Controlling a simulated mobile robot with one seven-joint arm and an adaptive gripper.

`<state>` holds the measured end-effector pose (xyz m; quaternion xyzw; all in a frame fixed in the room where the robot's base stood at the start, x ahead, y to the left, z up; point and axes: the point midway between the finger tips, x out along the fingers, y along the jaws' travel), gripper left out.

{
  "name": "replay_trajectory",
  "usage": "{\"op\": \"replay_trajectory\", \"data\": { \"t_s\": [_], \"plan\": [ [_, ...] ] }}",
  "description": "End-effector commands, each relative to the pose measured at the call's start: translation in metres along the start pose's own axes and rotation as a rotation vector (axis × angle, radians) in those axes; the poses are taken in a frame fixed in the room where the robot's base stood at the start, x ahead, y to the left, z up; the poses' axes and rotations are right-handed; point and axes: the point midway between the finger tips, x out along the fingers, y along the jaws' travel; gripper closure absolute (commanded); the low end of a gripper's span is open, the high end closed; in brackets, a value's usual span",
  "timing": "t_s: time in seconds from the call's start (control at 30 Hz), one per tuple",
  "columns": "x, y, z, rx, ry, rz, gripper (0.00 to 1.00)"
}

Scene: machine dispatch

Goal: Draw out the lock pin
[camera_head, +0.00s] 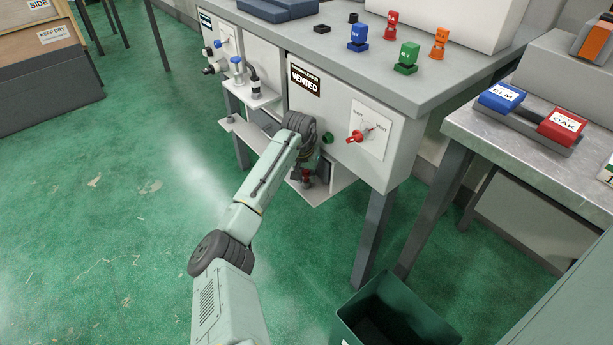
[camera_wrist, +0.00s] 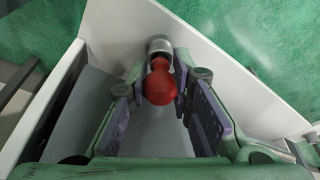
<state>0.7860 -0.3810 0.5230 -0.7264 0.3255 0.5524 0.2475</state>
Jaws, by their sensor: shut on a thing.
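The lock pin has a round red knob, which sits between my fingers in the wrist view (camera_wrist: 160,88). Behind the knob a silver collar (camera_wrist: 159,46) meets the white wall of the tray-like bracket. My gripper (camera_wrist: 160,75) is shut on the lock pin, one finger on each side of the red knob. The wrist hides much of the gripper there. How far the pin sits in its collar cannot be told.
A red selector handle (camera_head: 356,136) and a green button (camera_head: 328,137) are on the cabinet front just right of my wrist. A second bracket (camera_head: 250,94) is to the left. A dark green bin (camera_head: 393,310) stands on the floor at lower right. Floor to the left is clear.

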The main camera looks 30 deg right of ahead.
Motion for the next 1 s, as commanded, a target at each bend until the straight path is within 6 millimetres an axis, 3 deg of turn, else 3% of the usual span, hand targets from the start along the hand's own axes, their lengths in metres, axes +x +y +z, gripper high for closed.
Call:
{"op": "replay_trajectory", "data": {
  "t_s": [0.37,1.0],
  "plan": [
    [-0.002,0.000,-0.001,0.000,0.001,0.000,1.00],
    [-0.026,0.000,-0.007,0.001,0.000,0.000,1.00]
  ]
}}
